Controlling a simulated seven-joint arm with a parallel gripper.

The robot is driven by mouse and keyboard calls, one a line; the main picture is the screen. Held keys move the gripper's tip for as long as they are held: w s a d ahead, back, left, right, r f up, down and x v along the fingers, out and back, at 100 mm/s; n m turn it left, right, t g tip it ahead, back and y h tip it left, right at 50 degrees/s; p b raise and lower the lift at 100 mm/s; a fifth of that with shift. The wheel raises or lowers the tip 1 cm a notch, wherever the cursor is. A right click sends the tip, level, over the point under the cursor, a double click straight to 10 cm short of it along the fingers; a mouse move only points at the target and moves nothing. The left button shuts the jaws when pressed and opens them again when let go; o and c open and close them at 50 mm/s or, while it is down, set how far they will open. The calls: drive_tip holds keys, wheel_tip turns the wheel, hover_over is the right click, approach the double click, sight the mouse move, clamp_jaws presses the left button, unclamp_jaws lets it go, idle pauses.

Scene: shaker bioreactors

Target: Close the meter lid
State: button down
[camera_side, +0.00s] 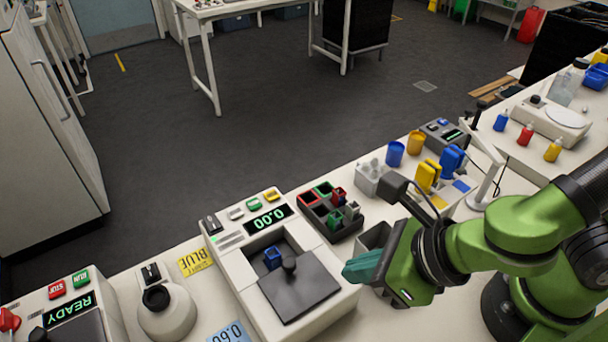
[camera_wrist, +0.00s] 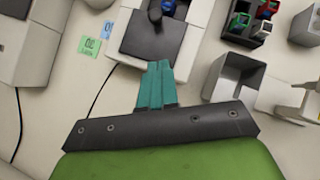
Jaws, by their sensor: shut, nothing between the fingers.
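The meter (camera_side: 237,270) is a white box with a green 0.00 display. Its dark flat lid (camera_side: 312,291) with a black knob (camera_side: 289,265) lies toward the near side of its top. The well behind the lid is uncovered, and a small blue cuvette (camera_side: 272,257) stands in it. My gripper (camera_side: 346,272), with teal fingers, is shut and empty, beside the right side of the meter in the side view. In the wrist view the fingertips (camera_wrist: 158,66) point at the meter's edge, just short of the lid (camera_wrist: 138,40). I cannot tell whether they touch the meter.
A dark rack (camera_side: 331,213) with coloured cuvettes and an open grey bin (camera_side: 372,240) stand right of the meter. A round white device (camera_side: 166,312) and a READY machine (camera_side: 60,318) stand left. Blue and yellow cups (camera_side: 394,154) stand farther back. BLUE (camera_side: 196,260) and 0.60 (camera_side: 229,333) cards lie on the bench.

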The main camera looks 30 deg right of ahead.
sight(293, 271)
drive_tip(key=x, duration=0.6)
drive_tip(key=shift+w+a+f, duration=0.1)
drive_tip(key=shift+w+a, duration=0.2)
drive_tip(key=shift+w, duration=0.25)
drive_tip(key=shift+w+a, duration=0.3)
drive_tip(key=shift+w, duration=0.2)
drive_tip(key=shift+w+a+f, duration=0.1)
drive_tip(key=shift+w+a, duration=0.15)
drive_tip(key=shift+w, duration=0.25)
drive_tip(key=w, duration=0.9)
drive_tip(key=shift+w, duration=0.1)
